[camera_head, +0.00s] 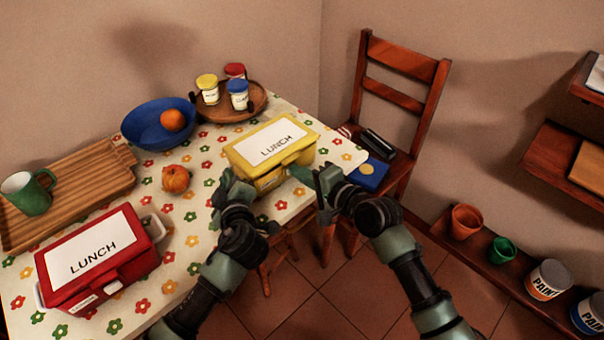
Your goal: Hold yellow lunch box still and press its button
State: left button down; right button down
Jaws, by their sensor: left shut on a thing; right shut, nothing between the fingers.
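The yellow lunch box (271,146) stands upright with its lid down near the right end of the flowered table. Its white label reads LUNCH. My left gripper (232,180) is at the box's left front corner and is shut on the box. My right gripper (312,176) is shut and empty at the box's right front corner; I cannot tell whether it touches the box. The button is not clearly visible; the front face is partly hidden by my grippers.
A red lunch box (95,258) stands at the front left of the table (199,236). An orange fruit (175,179), a blue bowl (147,131), a round tray (257,98) with small jars and a wooden tray (85,191) with a green mug (28,193) are around. A chair (402,62) stands behind right.

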pick_arm(q)
jog(key=shift+d+f, duration=0.1)
jog(key=shift+f, duration=0.15)
pick_arm(e)
jog(key=shift+w+a, duration=0.45)
jog(key=shift+a, duration=0.05)
pick_arm(q)
jog(key=shift+d, duration=0.1)
jog(key=shift+a, duration=0.2)
pick_arm(e)
jog(key=f+v, duration=0.1)
jog(key=v, duration=1.3)
jog(key=shift+d+f, duration=0.25)
jog(key=shift+d, duration=0.05)
pick_arm(q)
jog(key=c, duration=1.5)
grip_release()
jog(key=shift+a+r, duration=0.1)
jog(key=shift+o, duration=0.2)
pick_arm(e)
jog(key=shift+a, duration=0.1)
